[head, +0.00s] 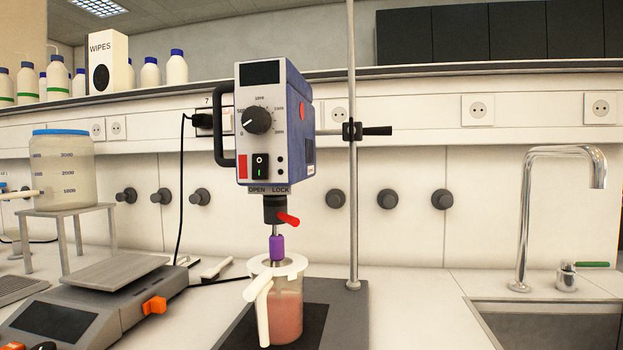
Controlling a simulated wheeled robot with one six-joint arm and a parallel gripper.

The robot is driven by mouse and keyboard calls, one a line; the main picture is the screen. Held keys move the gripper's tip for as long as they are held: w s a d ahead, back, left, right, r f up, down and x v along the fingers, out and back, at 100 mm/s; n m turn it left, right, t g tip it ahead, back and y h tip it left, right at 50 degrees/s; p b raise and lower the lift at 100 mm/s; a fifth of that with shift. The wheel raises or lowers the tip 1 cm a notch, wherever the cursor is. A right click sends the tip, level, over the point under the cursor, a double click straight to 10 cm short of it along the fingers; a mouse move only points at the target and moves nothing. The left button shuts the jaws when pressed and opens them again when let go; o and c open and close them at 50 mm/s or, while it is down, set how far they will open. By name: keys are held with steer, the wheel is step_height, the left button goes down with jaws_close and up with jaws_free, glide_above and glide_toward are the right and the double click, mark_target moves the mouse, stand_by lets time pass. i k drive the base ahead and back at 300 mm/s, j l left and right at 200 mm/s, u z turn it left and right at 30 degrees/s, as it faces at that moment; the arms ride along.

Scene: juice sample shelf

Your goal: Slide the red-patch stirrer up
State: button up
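The red-patch stirrer (262,125) is a blue and grey box with a dial, a dark display and a black side handle (223,125). Its red patch (243,168) is at the lower left of its front, beside a black switch. It is upright next to a vertical metal rod (353,220), where a black clamp (352,131) with a dark lever sits. A red lever (289,219) sticks out under OPEN/LOCK lettering. A shaft with a purple sleeve (277,246) runs down to a lidded jug (287,310) of pinkish liquid. My gripper is not in view.
A balance (70,315) with an orange knob and a tank (62,170) on a metal stand are at the left. A tap (522,225) and sink are at the right. A black cable hangs left of the stirrer. Bottles and a WIPES box (108,62) stand on the shelf.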

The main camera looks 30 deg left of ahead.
mark_target(275, 84)
steer(key=k+j, duration=0.1)
steer(key=j, duration=0.75)
steer(key=k+j, duration=0.1)
steer(key=j, duration=0.8)
